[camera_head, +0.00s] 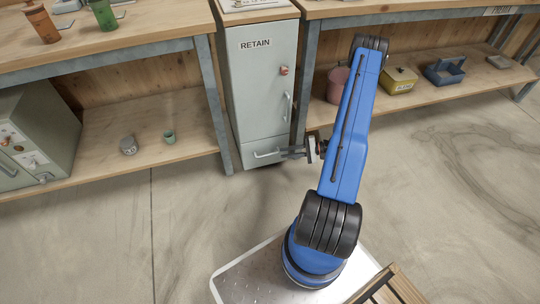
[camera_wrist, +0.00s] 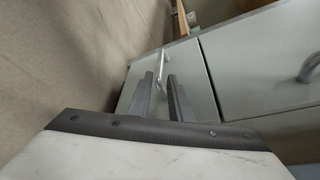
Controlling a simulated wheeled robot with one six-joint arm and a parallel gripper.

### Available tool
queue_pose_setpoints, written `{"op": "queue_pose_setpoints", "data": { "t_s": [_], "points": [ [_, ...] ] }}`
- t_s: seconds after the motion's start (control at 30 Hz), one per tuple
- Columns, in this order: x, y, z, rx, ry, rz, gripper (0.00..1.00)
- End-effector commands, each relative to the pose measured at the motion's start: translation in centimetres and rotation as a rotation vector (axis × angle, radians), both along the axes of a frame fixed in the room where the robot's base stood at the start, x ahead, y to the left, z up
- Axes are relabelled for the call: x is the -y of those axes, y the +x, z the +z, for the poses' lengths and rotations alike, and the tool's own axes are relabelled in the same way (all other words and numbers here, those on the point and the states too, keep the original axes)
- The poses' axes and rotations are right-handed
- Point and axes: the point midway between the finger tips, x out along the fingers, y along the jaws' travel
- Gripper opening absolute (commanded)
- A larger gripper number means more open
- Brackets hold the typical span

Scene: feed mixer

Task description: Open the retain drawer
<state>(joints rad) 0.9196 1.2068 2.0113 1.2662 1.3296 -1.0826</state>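The grey-green cabinet labelled RETAIN (camera_head: 256,75) stands between two benches. Its low drawer (camera_head: 255,147) is the bottom section and looks closed. The drawer handle (camera_head: 265,154) is a pale bar; in the wrist view the handle (camera_wrist: 164,64) shows just past my fingers on the drawer front (camera_wrist: 190,68). My gripper (camera_head: 284,154) is at the right end of the handle. Its two fingers (camera_wrist: 159,76) are apart, with the handle seen in line with the gap between their tips. I cannot tell whether they touch it.
Above the drawer, a door has a vertical handle (camera_head: 287,108) and a red knob (camera_head: 284,71). A bench leg (camera_head: 214,104) stands left of the cabinet. A pink bucket (camera_head: 337,85) and yellow box (camera_head: 398,80) sit on the right shelf. The floor (camera_head: 195,220) in front is clear.

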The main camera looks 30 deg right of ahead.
Motion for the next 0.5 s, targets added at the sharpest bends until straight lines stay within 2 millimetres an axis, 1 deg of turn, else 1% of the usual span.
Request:
{"op": "queue_pose_setpoints", "data": {
  "t_s": [0.03,0.1,0.3,0.5],
  "points": [
    [-0.8,0.5,-0.2,-0.001,0.001,0.002,0.18],
    [-1.8,1.2,-0.5,-0.002,0.002,0.003,0.18],
    [-4.5,2.9,-1.2,-0.002,0.002,0.003,0.18],
    [-6.2,4.2,-1.7,-0.001,0.000,0.001,0.18]
  ]
}}
